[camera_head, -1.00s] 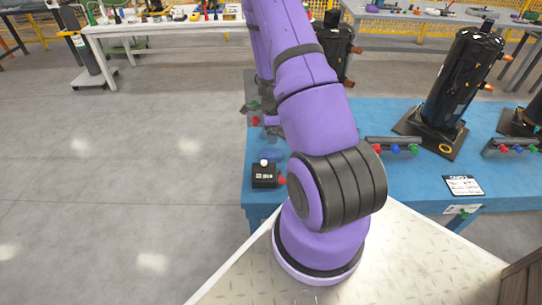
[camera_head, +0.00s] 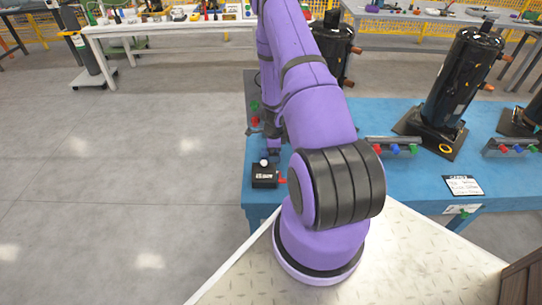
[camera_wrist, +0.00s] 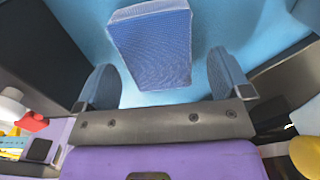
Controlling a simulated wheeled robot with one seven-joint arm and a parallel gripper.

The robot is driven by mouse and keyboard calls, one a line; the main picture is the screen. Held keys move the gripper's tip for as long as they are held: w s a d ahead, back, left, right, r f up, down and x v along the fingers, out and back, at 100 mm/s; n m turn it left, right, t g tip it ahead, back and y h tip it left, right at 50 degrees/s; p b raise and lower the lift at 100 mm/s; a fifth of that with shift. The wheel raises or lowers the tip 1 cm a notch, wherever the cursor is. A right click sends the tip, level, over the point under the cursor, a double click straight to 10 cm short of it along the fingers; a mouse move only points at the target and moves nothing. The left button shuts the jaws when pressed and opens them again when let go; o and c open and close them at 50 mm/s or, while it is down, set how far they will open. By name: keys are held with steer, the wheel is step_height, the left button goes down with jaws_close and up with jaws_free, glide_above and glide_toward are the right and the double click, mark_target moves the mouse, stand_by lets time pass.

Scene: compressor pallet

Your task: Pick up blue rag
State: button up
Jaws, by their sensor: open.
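The blue rag (camera_wrist: 150,45) shows in the wrist view as a folded, textured blue block on the lighter blue table top (camera_wrist: 245,25). My gripper (camera_wrist: 162,70) is open, with one finger at the left and one at the right of the rag's near part. The fingers look apart from the rag, and I cannot tell the height between them and the table. In the head view my arm reaches over the blue table (camera_head: 400,118), and I cannot make out the rag there behind my wrist.
A black box with a white knob (camera_head: 265,176) stands at the table's near left corner, close to my wrist. Black compressors (camera_head: 465,75) stand on the table. A rack with coloured caps (camera_head: 395,148) and a white card (camera_head: 463,186) lie right of my arm.

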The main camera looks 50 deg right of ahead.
steer(key=shift+f, duration=0.8)
steer(key=c, duration=1.1)
steer(key=shift+o, duration=0.2)
step_height(320, 180, up, 10)
steer(key=shift+r, duration=0.1)
